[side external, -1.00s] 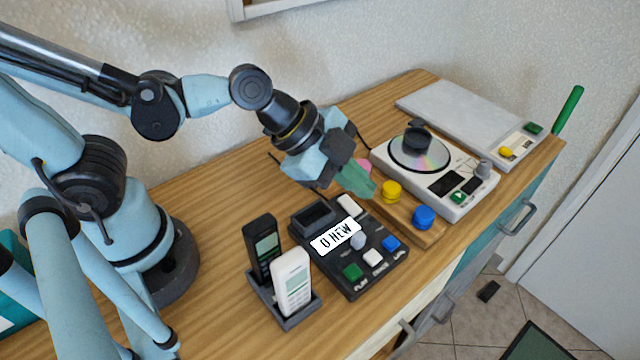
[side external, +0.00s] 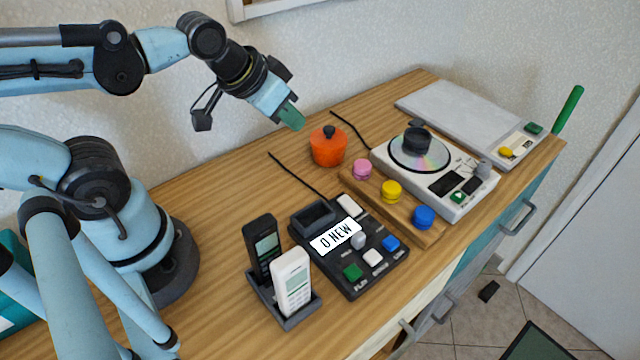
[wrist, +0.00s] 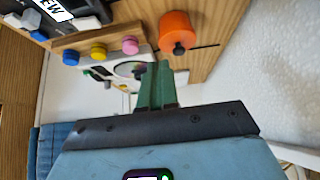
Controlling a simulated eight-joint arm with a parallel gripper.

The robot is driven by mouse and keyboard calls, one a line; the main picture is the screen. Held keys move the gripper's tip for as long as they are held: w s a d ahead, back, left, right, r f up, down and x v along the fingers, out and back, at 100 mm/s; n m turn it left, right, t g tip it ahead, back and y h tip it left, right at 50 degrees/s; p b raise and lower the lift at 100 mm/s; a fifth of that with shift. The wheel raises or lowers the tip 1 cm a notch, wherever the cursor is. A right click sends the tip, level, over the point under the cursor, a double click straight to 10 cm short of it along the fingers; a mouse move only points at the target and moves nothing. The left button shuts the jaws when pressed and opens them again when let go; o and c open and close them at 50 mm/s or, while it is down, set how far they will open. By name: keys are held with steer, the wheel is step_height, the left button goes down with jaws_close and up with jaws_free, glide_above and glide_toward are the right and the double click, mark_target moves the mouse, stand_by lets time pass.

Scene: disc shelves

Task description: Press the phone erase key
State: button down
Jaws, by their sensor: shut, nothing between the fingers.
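The black phone base (side external: 326,262) lies on the wooden top in the side view, its tilted display (side external: 335,237) reading "0 NEW". On it are a green key (side external: 352,272), a white key (side external: 373,258), a blue key (side external: 391,243), a grey knob (side external: 358,240) and a larger white key (side external: 349,206). Their small labels are hard to read, so I cannot tell which is erase. Part of the base shows at the wrist view's top left (wrist: 87,22). My gripper (side external: 291,118) is shut and empty, raised behind the base, apart from it. Its green fingers fill the wrist view's middle (wrist: 155,85).
Two handsets, black (side external: 262,250) and white (side external: 292,282), stand in a cradle by the base. A wooden block (side external: 412,232) with pink, yellow and blue buttons, an orange pot (side external: 328,150), a disc player (side external: 455,208) and a grey scale (side external: 460,110) stand right and behind.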

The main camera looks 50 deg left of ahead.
steer(key=w+d+r+g+h, duration=0.1)
steer(key=d+r+g, duration=0.25)
steer(key=d, duration=0.75)
steer(key=g+y, duration=0.1)
steer(key=g, duration=0.3)
glide_above(373, 255)
steer(key=shift+d+r+t, duration=0.1)
steer(key=shift+r+t, duration=0.15)
steer(key=shift+r, duration=0.05)
steer(key=shift+f, duration=0.1)
step_height(373, 255, down, 14)
steer(key=shift+r, duration=0.1)
